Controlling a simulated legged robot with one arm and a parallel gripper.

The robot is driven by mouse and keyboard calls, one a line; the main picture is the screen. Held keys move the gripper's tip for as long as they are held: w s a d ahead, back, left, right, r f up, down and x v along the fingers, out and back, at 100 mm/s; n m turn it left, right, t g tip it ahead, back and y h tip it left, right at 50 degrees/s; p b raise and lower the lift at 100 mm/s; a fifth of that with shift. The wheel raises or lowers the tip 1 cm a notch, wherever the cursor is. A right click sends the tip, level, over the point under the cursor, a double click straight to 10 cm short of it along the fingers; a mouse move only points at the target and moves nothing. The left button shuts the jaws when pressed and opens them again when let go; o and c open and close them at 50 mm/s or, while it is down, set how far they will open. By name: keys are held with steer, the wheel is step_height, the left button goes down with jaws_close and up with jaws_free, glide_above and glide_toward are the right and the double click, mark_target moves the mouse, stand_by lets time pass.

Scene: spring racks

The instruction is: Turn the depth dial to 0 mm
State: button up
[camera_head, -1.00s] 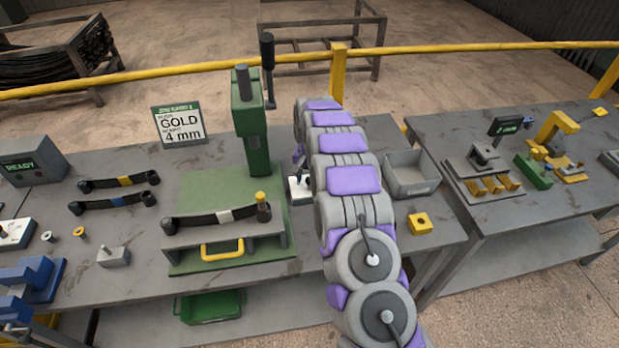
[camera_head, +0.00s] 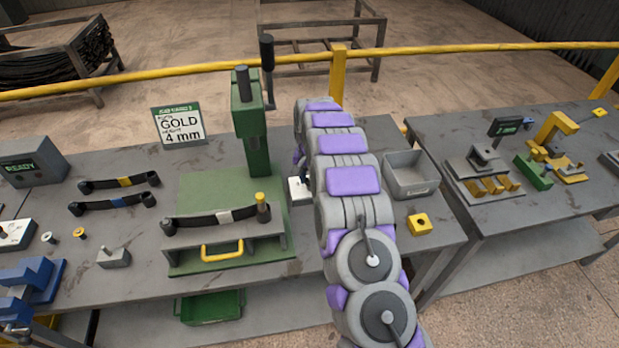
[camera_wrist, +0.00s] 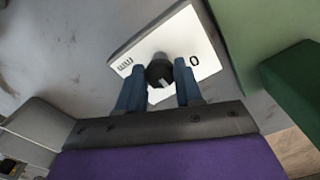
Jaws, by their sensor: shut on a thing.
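The depth dial has a white plate (camera_wrist: 150,48) with "mm" on the left and "0" on the right in the wrist view, and a dark round knob (camera_wrist: 159,74) with a pale pointer mark. My gripper (camera_wrist: 160,80) is shut on the knob, one blue finger on each side. The pointer appears aimed toward the gripper side of the plate, not at the "0"; other markings there are hidden. In the head view, the white plate (camera_head: 297,190) sits just right of the green press (camera_head: 252,135), and my arm hides the knob and most of the gripper.
A leaf spring (camera_head: 215,219) with a yellow pin lies across the press. A sign (camera_head: 179,124) reads "GOLD 4 mm". A grey bin (camera_head: 410,188) and a yellow block (camera_head: 419,224) are right of my arm. The bin's side shows at the wrist view's lower left.

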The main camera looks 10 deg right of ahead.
steer(key=n+p, duration=0.2)
steer(key=n, duration=0.2)
steer(key=shift+r, duration=0.15)
steer(key=n+p, duration=0.2)
steer(key=n, duration=0.3)
steer(key=shift+d+n, duration=0.1)
steer(key=shift+n, duration=0.2)
stand_by(0.5)
steer(key=o, duration=1)
steer(key=shift+o, duration=0.2)
